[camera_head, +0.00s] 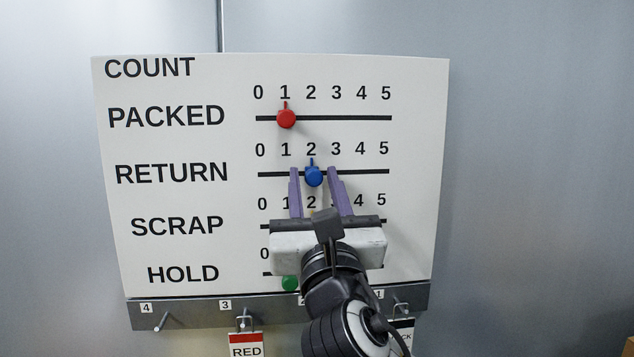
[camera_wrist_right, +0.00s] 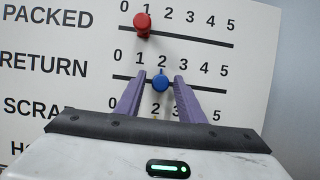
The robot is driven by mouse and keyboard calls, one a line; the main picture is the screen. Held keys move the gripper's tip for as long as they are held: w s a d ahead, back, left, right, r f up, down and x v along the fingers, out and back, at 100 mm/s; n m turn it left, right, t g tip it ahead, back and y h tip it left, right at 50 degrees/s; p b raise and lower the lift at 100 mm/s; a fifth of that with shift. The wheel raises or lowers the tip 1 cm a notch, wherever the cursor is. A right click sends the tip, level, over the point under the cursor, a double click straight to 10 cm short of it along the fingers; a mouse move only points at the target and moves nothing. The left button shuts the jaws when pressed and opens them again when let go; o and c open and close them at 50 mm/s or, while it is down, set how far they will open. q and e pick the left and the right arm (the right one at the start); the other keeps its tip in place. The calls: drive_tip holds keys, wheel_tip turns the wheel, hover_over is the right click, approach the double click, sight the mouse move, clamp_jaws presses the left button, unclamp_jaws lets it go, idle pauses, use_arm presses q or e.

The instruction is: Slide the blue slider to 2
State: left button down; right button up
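The blue slider (camera_head: 313,177) sits on the RETURN track of the white board (camera_head: 180,145), with its pointer under the 2. It also shows in the right wrist view (camera_wrist_right: 159,84), at the 2. My right gripper (camera_head: 313,171) is open, with its two purple fingers on either side of the blue slider. A gap shows between the knob and each finger. In the right wrist view my gripper (camera_wrist_right: 155,80) also has fingers left and right of the knob, apart from it. My left gripper is not in view.
A red slider (camera_head: 286,118) is at 1 on the PACKED track above. A green slider (camera_head: 290,284) on the HOLD track is partly hidden by my gripper. Below the board runs a grey rail (camera_head: 190,312) with numbered hooks and a RED tag (camera_head: 246,342).

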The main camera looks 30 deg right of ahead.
drive_tip(key=shift+s, duration=0.1)
drive_tip(key=shift+s+a+f, duration=0.15)
drive_tip(key=shift+s+f, duration=0.1)
drive_tip(key=shift+s, duration=0.05)
drive_tip(key=v, duration=0.9)
drive_tip(key=shift+s, duration=0.15)
drive_tip(key=shift+f, duration=0.1)
